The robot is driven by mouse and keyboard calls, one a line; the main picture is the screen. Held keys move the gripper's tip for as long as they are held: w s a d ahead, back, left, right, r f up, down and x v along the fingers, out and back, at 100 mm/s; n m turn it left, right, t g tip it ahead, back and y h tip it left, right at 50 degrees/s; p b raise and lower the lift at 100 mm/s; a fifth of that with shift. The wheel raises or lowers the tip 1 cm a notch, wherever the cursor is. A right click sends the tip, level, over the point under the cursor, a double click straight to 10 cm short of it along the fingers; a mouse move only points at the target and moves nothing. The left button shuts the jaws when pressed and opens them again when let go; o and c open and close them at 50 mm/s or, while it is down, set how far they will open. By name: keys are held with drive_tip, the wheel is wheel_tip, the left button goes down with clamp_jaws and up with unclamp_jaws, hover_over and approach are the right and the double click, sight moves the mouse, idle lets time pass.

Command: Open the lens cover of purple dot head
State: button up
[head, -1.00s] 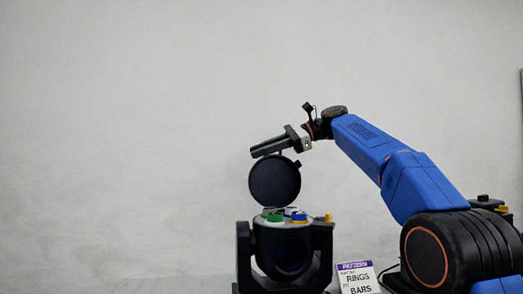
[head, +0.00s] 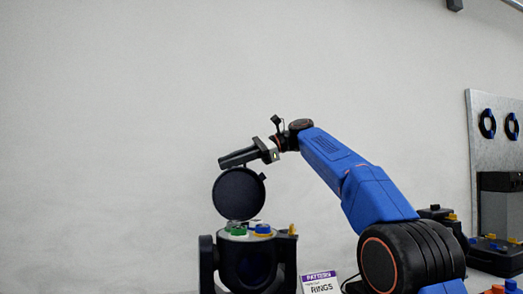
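A black lamp head (head: 250,262) stands in a dark yoke at the lower middle of the head view. Green, blue and yellow parts sit on its top; I cannot make out a purple dot. A round black lens cover (head: 239,194) stands upright above the head's top, swung up on its edge. My gripper (head: 228,161) is just above the cover, pointing left, its fingers close to the cover's upper rim. I cannot tell whether they touch it. The fingers are seen side-on, so their gap is hidden.
A white card with a purple band (head: 320,284) reading PATTERN and RINGS stands right of the head. A grey pegboard with black rings (head: 487,124) and dark equipment with yellow knobs (head: 497,248) are at the far right. The wall area to the left is clear.

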drive_tip(key=v, duration=1.6)
drive_tip(key=shift+r, duration=0.15)
